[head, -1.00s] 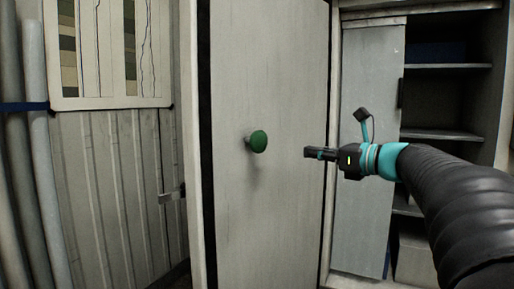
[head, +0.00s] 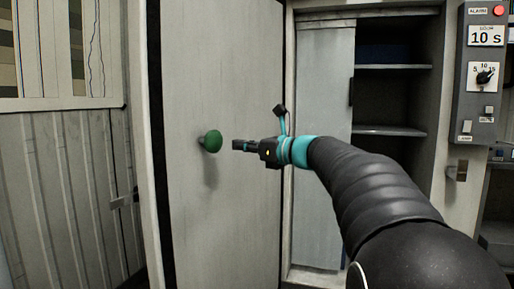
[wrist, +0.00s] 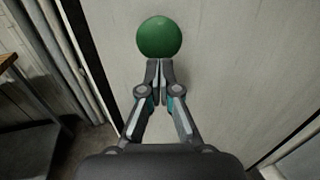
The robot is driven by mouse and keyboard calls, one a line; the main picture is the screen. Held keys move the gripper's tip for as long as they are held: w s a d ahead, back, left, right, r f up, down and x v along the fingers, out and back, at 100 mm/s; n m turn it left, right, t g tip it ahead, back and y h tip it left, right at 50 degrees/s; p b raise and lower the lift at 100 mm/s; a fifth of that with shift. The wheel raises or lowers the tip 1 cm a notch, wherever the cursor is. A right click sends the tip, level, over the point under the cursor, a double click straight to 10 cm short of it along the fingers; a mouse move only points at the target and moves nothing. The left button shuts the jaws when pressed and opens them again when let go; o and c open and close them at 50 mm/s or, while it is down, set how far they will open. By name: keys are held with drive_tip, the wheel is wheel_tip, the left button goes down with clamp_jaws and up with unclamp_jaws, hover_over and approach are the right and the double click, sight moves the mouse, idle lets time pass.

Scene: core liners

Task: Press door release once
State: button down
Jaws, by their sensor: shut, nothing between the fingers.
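The door release appears to be the green round knob (head: 212,141) on a short stem, standing out from a pale grey door panel (head: 225,220). My gripper (head: 236,145) is shut and empty, pointing left at the knob with its tips just to the right of it. A small gap shows between them in the head view. In the wrist view the green knob (wrist: 159,37) sits straight ahead of the closed fingertips (wrist: 160,66). That view does not show clearly whether they touch. The knob's stem is hidden there.
A grey cabinet with shelves (head: 392,130) stands behind my arm. A control box (head: 483,75) with a red light, dial and "10 s" display hangs at the right. A chart board (head: 65,50) is at the upper left. A small latch (head: 124,200) sits left of the panel.

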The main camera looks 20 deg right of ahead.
sight(218, 142)
drive_tip(key=x, duration=0.5)
drive_tip(key=shift+w+a, duration=0.15)
drive_tip(key=shift+w, duration=0.1)
